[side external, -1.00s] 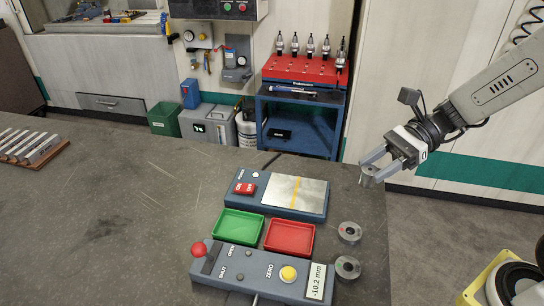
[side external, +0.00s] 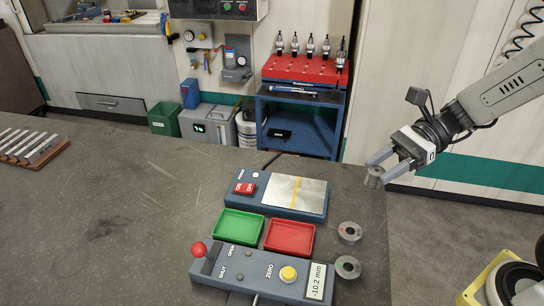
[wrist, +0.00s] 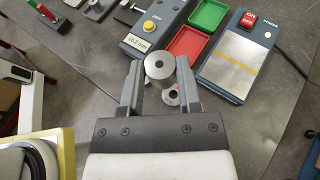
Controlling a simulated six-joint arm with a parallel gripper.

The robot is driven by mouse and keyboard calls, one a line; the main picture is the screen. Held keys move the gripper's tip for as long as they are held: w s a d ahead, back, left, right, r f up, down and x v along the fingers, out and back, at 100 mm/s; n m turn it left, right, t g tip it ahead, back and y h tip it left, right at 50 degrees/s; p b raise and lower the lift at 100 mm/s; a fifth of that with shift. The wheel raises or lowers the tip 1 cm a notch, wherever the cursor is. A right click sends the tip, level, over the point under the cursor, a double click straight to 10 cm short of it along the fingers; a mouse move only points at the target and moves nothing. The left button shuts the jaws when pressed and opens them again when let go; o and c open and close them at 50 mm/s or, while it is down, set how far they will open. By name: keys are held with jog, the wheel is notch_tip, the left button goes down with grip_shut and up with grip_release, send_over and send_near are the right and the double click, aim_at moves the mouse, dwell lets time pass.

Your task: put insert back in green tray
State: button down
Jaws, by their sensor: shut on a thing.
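My gripper (side external: 374,168) is shut on a grey cylindrical metal insert (side external: 375,177), held in the air near the table's right edge. In the wrist view the insert (wrist: 160,66) sits between the two fingers, and a hole shows in its top face. The green tray (side external: 238,226) is empty on the table, to the left of my gripper and apart from it; it also shows in the wrist view (wrist: 209,15). The red tray (side external: 289,237) beside it is empty too.
Two round metal mould bases (side external: 349,232) (side external: 347,267) stand right of the red tray. A gauge box (side external: 262,271) with a red-knobbed lever lies in front of the trays. A blue box with a metal plate (side external: 296,195) lies behind them. The table's left part is mostly clear.

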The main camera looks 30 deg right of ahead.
jog(key=w+a+f+m+t, duration=0.2)
jog(key=w+a+f+t, duration=0.1)
jog(key=w+a, duration=0.7)
jog(key=m+t+h, duration=0.2)
send_over(247, 228)
jog(key=shift+a+f, duration=0.1)
jog(key=shift+f, duration=2.75)
jog(key=shift+f, duration=0.1)
jog(key=shift+f, duration=2.9)
jog(key=shift+c, duration=1.1)
grip_release()
jog(key=shift+f, duration=0.1)
